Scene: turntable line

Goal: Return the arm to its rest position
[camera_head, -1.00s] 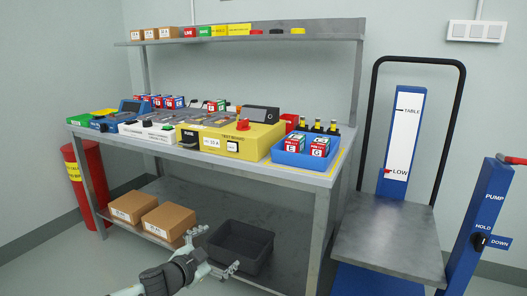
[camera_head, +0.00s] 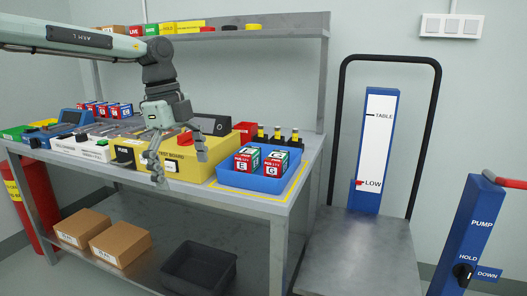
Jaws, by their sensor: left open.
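My left arm comes in from the upper left, raised over the workbench (camera_head: 285,200). My left gripper (camera_head: 181,168) points down with its fingers spread and nothing between them. It hangs in front of the yellow test board box (camera_head: 205,168), left of the blue bin (camera_head: 262,184). Whether the fingers touch the box I cannot tell. The arm and gripper hide part of the box and some of the devices behind it. My right gripper does not show.
A shelf (camera_head: 290,24) runs above the bench. Cardboard boxes (camera_head: 120,243) and a dark empty bin (camera_head: 199,268) stand below. A lift cart (camera_head: 365,250) and blue pump post (camera_head: 470,230) stand right.

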